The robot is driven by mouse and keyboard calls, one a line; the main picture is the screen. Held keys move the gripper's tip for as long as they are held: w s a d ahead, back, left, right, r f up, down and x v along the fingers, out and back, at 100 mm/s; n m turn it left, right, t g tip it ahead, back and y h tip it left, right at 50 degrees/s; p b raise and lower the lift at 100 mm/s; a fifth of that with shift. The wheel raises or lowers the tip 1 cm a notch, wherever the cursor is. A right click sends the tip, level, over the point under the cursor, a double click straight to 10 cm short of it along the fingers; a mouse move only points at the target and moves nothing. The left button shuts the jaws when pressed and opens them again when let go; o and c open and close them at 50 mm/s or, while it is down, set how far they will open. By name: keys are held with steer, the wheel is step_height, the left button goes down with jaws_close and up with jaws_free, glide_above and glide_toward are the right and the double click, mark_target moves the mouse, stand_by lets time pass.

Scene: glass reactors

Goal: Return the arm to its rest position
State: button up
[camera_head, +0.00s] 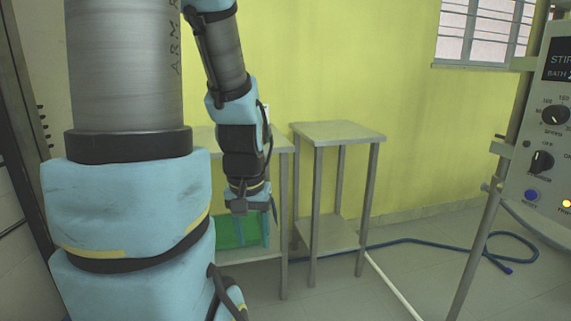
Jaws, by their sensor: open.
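My arm fills the left of the head view, with light blue joint covers and grey links. Its forearm hangs down in front of a grey side table. My gripper (257,207) is at the lower end, pointing down, open, with nothing seen between its fingers. It appears in front of a green container (228,235) low at the table, partly hidden by my arm. I cannot tell the gap between gripper and container.
The grey side table (284,190) and a taller-looking grey stand (338,132) with an empty top are by the yellow wall. A blue hose (425,241) lies on the floor. A control panel (540,135) on a metal frame is at right. Floor between is mostly clear.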

step_height(320, 180, up, 18)
steer(key=p, duration=1.6)
steer(key=shift+o, duration=0.2)
stand_by(0.4)
